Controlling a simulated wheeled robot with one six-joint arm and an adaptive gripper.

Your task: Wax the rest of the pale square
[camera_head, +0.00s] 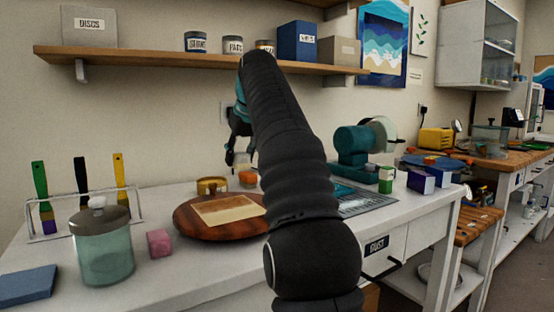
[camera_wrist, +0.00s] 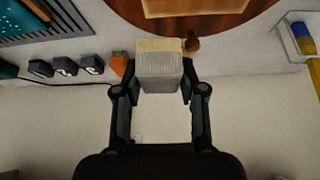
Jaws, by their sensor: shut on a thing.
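The pale square (camera_head: 225,210) lies on a round, dark brown wooden board (camera_head: 200,232) on the white bench. Its right part is hidden behind my arm. At the top of the wrist view, part of the square (camera_wrist: 190,7) shows tan on the board (camera_wrist: 255,15). My gripper (camera_head: 238,160) hangs behind the board, above the bench. In the wrist view my gripper (camera_wrist: 160,82) is shut on a grey-white block (camera_wrist: 160,72) with a pale yellow end. The block is apart from the square in the picture. Which part of the square is waxed is hard to tell.
A brass tin (camera_head: 212,185) and an orange block (camera_head: 247,177) stand behind the board. A pink cube (camera_head: 159,243) and a lidded glass jar (camera_head: 103,245) stand left of it. A tool rack (camera_head: 45,233) is farther left; a teal machine (camera_head: 352,145) stands right. A shelf (camera_head: 150,58) hangs above.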

